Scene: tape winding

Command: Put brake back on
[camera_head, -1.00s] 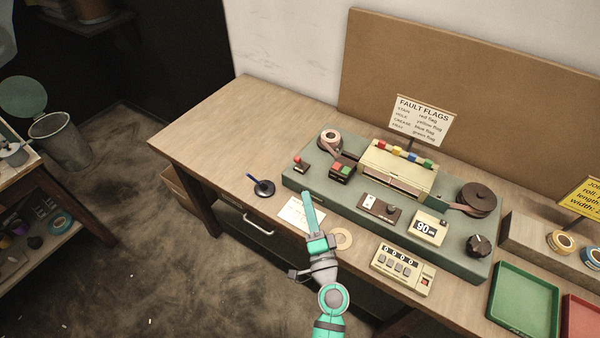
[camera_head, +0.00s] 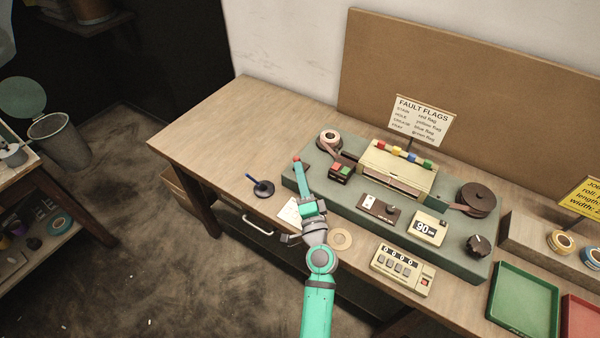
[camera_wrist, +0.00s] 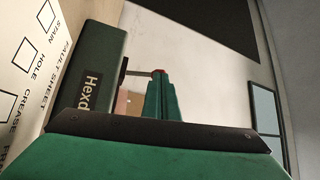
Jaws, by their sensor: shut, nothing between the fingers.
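The brake, a small lever with a red knob (camera_head: 296,159), stands at the left end of the green winding machine (camera_head: 345,198). My gripper (camera_head: 299,172) is shut and empty, and its fingertips overlap the brake in the head view, hiding most of it. In the wrist view the red knob (camera_wrist: 159,71) shows on a thin dark stalk right at the tips of my gripper (camera_wrist: 162,84). I cannot tell whether they touch. The machine's end face (camera_wrist: 85,65) with lettering is to the left of the fingers in that view.
A fault sheet (camera_head: 290,211) lies on the bench (camera_head: 222,130) in front of the machine, partly under my gripper. A dark stamp-like tool with a blue handle (camera_head: 258,185) stands to the left. A cream counter box (camera_head: 402,269) is at right. The bench's left end is clear.

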